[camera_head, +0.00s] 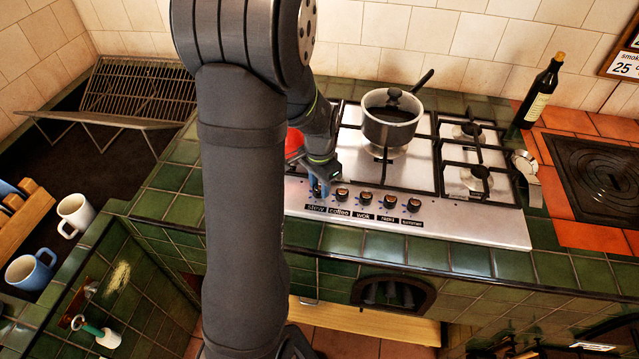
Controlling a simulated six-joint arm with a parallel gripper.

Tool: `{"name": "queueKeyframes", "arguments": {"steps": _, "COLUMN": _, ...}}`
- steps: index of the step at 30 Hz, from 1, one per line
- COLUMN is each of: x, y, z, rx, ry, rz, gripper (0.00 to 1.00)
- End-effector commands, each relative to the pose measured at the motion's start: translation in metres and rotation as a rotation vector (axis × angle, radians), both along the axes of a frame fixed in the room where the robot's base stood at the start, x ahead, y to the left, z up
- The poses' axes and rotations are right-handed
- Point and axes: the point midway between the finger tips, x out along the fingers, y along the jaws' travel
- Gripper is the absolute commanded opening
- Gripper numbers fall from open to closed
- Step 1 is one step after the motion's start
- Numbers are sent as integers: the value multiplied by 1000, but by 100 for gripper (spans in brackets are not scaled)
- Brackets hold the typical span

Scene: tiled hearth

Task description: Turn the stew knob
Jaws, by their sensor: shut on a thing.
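The stove (460,222) is a pale metal hob with a row of dark knobs along its front strip, each with a label below it. The stew label (316,208) is the leftmost one. My gripper (319,190) is at the stew knob, directly above that label, with its blue fingers shut on it. The fingers hide most of the stew knob, so its turn angle cannot be told. The coffee knob (341,195) is just to the right, close to the fingers, and the wok knob (365,198) is beyond it.
A lidded pot (390,127) stands on a middle burner with its handle toward the back right. A red item (293,144) is partly hidden behind my arm. A dark bottle (541,95) and a small metal jug (526,165) stand right. Two mugs (75,213) are far left.

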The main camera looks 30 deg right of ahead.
Motion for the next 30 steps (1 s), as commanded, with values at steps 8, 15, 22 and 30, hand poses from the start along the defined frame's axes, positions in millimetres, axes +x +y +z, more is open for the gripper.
{"name": "queueKeyframes", "arguments": {"steps": 8, "x": 0, "y": 0, "z": 0, "rx": 0, "ry": 0, "rz": 74, "gripper": 7}}
{"name": "queueKeyframes", "arguments": {"steps": 15, "x": 1, "y": 0, "z": 1, "rx": 0, "ry": -1, "rz": 249, "gripper": 7}}
{"name": "queueKeyframes", "arguments": {"steps": 22, "x": 1, "y": 0, "z": 1, "rx": -1, "ry": -1, "rz": 466, "gripper": 7}}
{"name": "queueKeyframes", "arguments": {"steps": 30, "x": 2, "y": 0, "z": 1, "rx": -1, "ry": -1, "rz": 723, "gripper": 7}}
